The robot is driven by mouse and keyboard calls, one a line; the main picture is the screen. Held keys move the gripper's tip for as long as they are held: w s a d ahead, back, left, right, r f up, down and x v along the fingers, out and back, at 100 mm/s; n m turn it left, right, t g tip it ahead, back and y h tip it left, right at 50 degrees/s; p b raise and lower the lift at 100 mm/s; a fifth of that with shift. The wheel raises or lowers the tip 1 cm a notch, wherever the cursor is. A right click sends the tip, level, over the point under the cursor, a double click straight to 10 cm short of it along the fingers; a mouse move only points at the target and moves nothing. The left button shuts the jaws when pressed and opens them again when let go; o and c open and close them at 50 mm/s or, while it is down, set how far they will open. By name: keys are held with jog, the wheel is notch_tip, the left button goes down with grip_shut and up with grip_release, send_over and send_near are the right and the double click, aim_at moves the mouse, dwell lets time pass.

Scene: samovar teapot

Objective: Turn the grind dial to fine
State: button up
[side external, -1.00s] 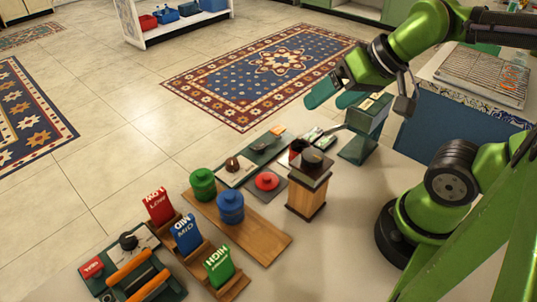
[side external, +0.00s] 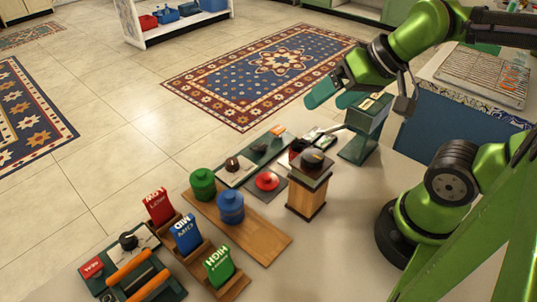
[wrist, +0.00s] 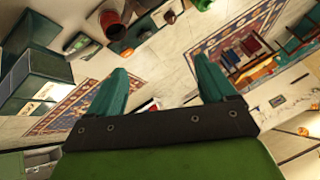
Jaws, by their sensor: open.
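A wooden box with a dark top (side external: 306,197) stands at the middle right of the table in the side view. A black round knob (side external: 313,158) sits on its top; I cannot read a dial setting there. A dark teal machine (side external: 366,125) with small pale labels on top stands behind it, by the table's back edge. My gripper (side external: 337,96) is open and empty, raised above and left of the machine's top, apart from everything. In the wrist view its two teal fingers (wrist: 160,70) are spread with nothing between them.
Green (side external: 202,184) and blue (side external: 231,207) canisters stand on a wooden board. Red LOW (side external: 159,206), blue MID (side external: 185,233) and green HIGH (side external: 218,266) blocks sit in a wooden rack at the front. A red disc (side external: 267,181) lies left of the box.

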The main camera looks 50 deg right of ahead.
jog(key=shift+a, duration=0.15)
jog(key=shift+c, duration=1.2)
jog(key=a+f, duration=0.1)
jog(key=w+a+n+g, duration=0.1)
jog(key=a, duration=0.1)
jog(key=w+a+f+n+g+y, duration=0.1)
jog(key=shift+a+f, duration=0.15)
jog(key=shift+f, duration=0.2)
jog(key=shift+c, duration=0.7)
jog(key=w+a+f+g+h, duration=0.2)
jog(key=w+a+f, duration=0.2)
jog(key=w+a, duration=0.15)
jog(key=m+t+h, duration=0.1)
jog(key=m+h, duration=0.2)
send_near(232, 161)
jog(key=x, duration=0.8)
jog(key=shift+w+f, duration=0.15)
jog(key=shift+f, duration=0.1)
jog(key=shift+c, duration=0.2)
jog(key=c, duration=0.9)
